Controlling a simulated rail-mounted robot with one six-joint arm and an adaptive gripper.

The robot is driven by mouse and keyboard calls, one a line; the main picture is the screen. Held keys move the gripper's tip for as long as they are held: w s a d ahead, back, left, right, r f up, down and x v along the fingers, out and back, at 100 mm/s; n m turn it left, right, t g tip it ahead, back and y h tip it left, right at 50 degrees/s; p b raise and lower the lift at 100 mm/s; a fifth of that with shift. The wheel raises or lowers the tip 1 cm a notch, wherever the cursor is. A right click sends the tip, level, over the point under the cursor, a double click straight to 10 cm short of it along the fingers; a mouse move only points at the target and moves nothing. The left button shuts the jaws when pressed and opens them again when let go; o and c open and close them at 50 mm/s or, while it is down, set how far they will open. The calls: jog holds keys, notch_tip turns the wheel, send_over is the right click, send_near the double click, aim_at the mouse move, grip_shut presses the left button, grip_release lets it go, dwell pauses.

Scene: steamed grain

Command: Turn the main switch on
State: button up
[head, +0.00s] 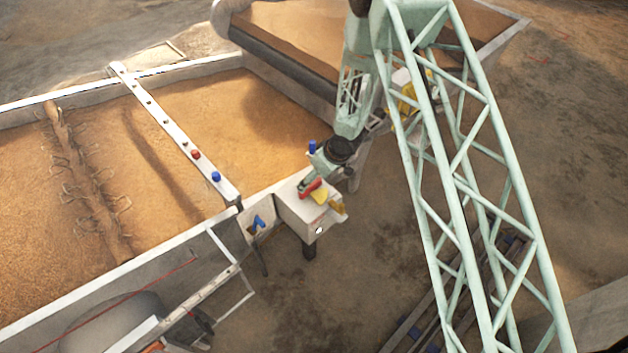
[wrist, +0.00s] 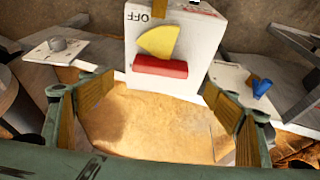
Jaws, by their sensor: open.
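The main switch box is a pale block (head: 295,212) at the end of the long grain bed in the head view. In the wrist view its pale face (wrist: 200,40) carries an upside-down OFF mark. A red handle bar (wrist: 160,66) lies level in that view, with a yellow wedge (wrist: 160,42) against it. The red part (head: 310,187) also shows on the box in the head view. My gripper (wrist: 162,112) is open, its yellow-padded fingers wide apart. The red bar is ahead, between the finger directions, with no visible contact. The fingertips are hard to make out in the head view.
A blue lever (wrist: 261,88) on a pale plate stands right of the box in the wrist view; it also shows in the head view (head: 258,221). A grey knob (wrist: 58,44) is at left. A rail with red and blue buttons (head: 195,154) crosses the bed.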

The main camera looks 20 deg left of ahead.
jog(key=shift+v, duration=1.5)
